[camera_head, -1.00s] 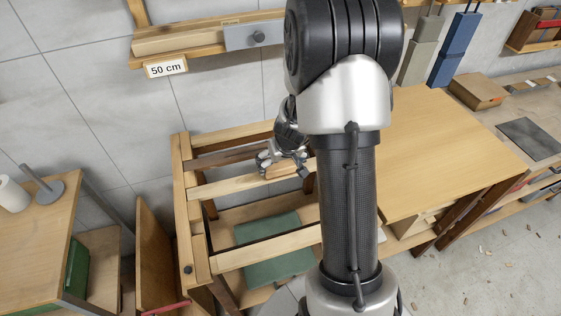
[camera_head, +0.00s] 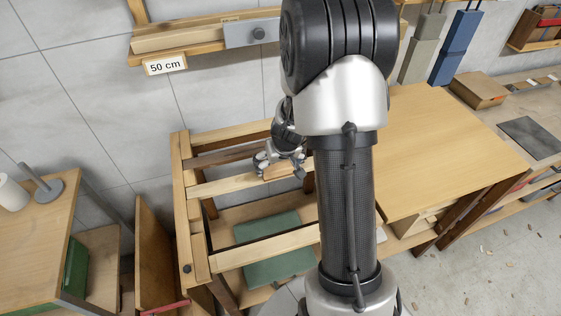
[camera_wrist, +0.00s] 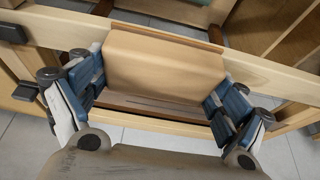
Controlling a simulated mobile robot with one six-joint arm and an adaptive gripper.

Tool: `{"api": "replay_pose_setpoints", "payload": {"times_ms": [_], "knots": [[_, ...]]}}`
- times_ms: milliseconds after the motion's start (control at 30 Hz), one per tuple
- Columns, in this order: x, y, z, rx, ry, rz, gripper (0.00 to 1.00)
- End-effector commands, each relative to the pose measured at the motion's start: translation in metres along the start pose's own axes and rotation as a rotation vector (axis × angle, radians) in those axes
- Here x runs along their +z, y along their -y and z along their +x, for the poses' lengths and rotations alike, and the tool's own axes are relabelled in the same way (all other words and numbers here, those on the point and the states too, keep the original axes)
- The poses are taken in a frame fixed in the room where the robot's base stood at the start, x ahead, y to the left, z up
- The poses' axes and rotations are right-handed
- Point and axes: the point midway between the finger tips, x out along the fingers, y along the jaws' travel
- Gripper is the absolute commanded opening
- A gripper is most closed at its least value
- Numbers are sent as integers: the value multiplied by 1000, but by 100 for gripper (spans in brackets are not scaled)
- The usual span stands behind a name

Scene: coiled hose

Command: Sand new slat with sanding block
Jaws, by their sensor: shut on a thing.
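The sanding block (camera_wrist: 165,62), tan and box-shaped, is held between the blue pads of my gripper (camera_wrist: 154,88) in the wrist view. In the head view my gripper (camera_head: 281,164) is over the slatted frame, with the block (camera_head: 279,173) at its tips. A pale slat (camera_head: 226,185), seemingly the new one, runs across the frame beneath the block. In the wrist view a pale slat (camera_wrist: 262,73) passes behind the block and shows on both sides of it. The block covers its middle, and I cannot tell whether they touch.
The frame also has a darker slat (camera_head: 222,159) behind and a pale front rail (camera_head: 262,247). A green board (camera_head: 272,228) lies inside, low down. A wooden workbench (camera_head: 440,150) stands at right and a side table (camera_head: 30,225) at left.

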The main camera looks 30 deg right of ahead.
Motion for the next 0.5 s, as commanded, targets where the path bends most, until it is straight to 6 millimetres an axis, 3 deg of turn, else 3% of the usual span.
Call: {"api": "replay_pose_setpoints", "payload": {"times_ms": [200, 500], "knots": [[0, 16, -2, -1, 1, -1, 58], [-1, 26, -1, 0, 0, -1, 58]]}}
